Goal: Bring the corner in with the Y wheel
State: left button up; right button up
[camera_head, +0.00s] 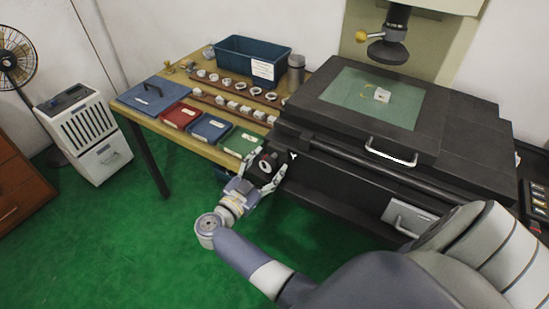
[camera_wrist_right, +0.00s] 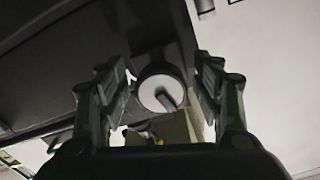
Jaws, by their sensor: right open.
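The Y wheel (camera_head: 264,168) is a dark round knob with a pale face, low on the left front corner of the black machine, beside a white "Y" mark (camera_head: 293,156). My right gripper (camera_head: 267,171) is open, with its fingers on either side of the wheel. In the right wrist view the wheel (camera_wrist_right: 160,93) sits between the two fingers (camera_wrist_right: 165,84), with a gap visible on each side. Contact cannot be told. A small pale part (camera_head: 382,95) lies on the greenish glass stage (camera_head: 345,88) under the lens head (camera_head: 388,50). My left gripper is out of view.
A wooden table (camera_head: 172,130) on the left holds a dark blue bin (camera_head: 235,65), red, blue and green trays, and rows of rings. Silver handles (camera_head: 390,157) stick out from the machine's front.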

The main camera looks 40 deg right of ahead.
jog(key=shift+w+d, duration=0.1)
jog(key=shift+d, duration=0.2)
jog(key=shift+r, duration=0.1)
jog(key=shift+c, duration=0.6)
jog(key=c, duration=0.9)
jog(key=shift+m, duration=0.5)
jog(key=shift+c, duration=0.3)
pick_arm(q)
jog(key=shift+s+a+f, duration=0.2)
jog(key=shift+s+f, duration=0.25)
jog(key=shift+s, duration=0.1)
pick_arm(e)
jog(key=shift+m, duration=1)
jog(key=o, duration=1.1)
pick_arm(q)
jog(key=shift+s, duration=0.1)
